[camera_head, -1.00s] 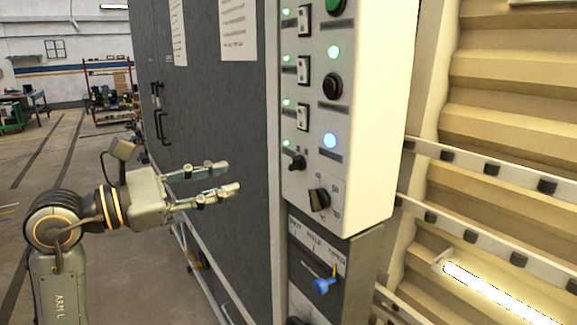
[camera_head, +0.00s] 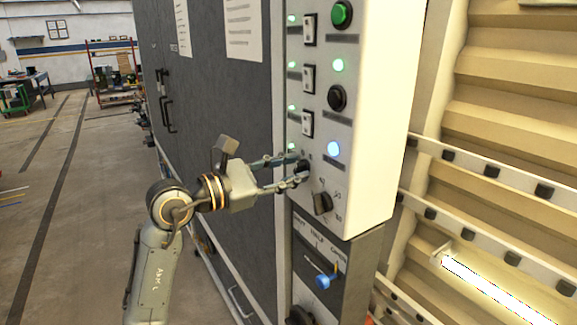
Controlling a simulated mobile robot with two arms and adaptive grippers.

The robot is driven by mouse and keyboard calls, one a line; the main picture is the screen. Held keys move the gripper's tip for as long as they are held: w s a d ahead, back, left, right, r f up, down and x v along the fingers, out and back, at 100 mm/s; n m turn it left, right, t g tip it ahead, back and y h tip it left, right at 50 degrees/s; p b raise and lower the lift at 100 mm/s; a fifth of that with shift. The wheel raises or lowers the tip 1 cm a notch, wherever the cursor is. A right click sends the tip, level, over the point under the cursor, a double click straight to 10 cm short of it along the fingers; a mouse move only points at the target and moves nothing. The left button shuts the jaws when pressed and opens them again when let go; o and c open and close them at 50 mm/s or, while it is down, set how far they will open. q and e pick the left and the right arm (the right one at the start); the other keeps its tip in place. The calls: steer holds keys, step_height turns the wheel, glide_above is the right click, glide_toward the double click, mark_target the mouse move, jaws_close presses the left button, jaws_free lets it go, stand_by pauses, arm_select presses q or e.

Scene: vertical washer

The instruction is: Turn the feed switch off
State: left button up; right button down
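A small black lever switch (camera_head: 303,166) sits low on the left side of the pale control panel (camera_head: 372,130). My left gripper (camera_head: 302,168) is at this switch, one finger above it and one below. Its fingers are apart, and I cannot tell whether they touch the switch. The fingertips partly hide the switch, so its setting is unclear. Rocker switches (camera_head: 309,29), (camera_head: 307,77) and (camera_head: 307,124) stand in a column above it. The panel labels are too small to read, so I cannot tell which switch is marked feed. My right gripper is not in view.
A black rotary knob (camera_head: 322,202) is just below and right of the gripper. A blue-handled lever (camera_head: 324,281) is on the dark lower panel. The grey cabinet door (camera_head: 215,120) is left of the panel. Open floor (camera_head: 75,230) lies at the left.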

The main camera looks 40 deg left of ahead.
arm_select(q)
steer(key=shift+c, duration=0.2)
jaws_close()
steer(key=shift+n, duration=1.5)
steer(key=shift+a+n+p, duration=0.2)
steer(key=shift+n+p, duration=1.95)
steer(key=shift+n, duration=2.35)
